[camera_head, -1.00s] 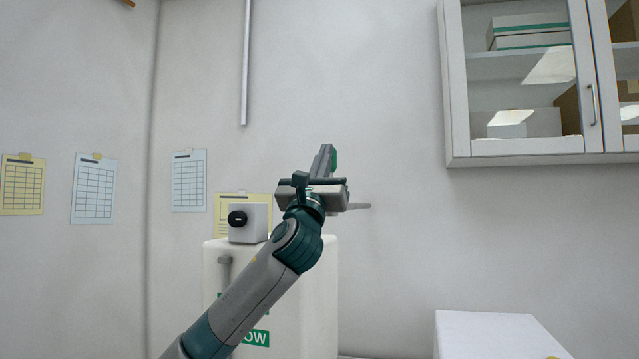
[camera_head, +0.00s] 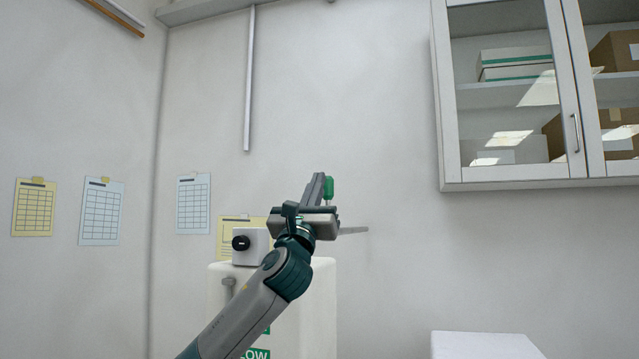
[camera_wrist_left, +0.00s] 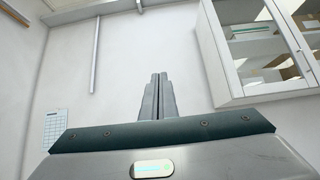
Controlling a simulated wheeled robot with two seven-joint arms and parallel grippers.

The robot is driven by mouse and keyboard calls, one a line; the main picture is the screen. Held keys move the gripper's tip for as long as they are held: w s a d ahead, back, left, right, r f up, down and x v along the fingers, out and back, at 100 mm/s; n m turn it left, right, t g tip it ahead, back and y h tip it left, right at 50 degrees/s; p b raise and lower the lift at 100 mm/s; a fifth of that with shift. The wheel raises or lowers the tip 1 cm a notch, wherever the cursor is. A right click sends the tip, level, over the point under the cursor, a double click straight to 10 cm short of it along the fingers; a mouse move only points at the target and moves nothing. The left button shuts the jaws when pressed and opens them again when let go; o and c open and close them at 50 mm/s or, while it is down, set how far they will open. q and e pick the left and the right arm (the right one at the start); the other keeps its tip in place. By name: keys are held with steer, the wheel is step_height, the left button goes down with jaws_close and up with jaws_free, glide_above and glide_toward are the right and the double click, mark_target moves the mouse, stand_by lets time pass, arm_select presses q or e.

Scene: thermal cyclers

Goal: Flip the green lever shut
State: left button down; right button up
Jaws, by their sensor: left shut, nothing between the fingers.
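The green lever (camera_head: 328,188) stands up as a small green handle on a thin stem, just right of my left gripper's fingers in the head view. Its lower part is hidden behind the gripper. A grey rod (camera_head: 353,230) sticks out to the right from behind the gripper; I cannot tell whether it joins the lever. My left gripper (camera_head: 319,180) is shut and empty, fingers pointing up, close beside the lever in the picture. Whether they touch is unclear. In the left wrist view its fingers (camera_wrist_left: 158,95) are together, and no lever shows. My right gripper is not in view.
A white container (camera_head: 318,300) with green lettering stands behind my left arm, with a white box with a black knob (camera_head: 262,245) on top. A glass-door cabinet (camera_head: 510,185) hangs at upper right. A white block (camera_head: 485,345) is at lower right.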

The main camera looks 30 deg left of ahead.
arm_select(q)
steer(key=s+d+b, duration=0.2)
steer(key=s+b, duration=0.2)
steer(key=s, duration=0.5)
steer(key=shift+s+d, duration=0.15)
steer(key=shift+s, duration=0.25)
steer(key=shift+r, duration=0.1)
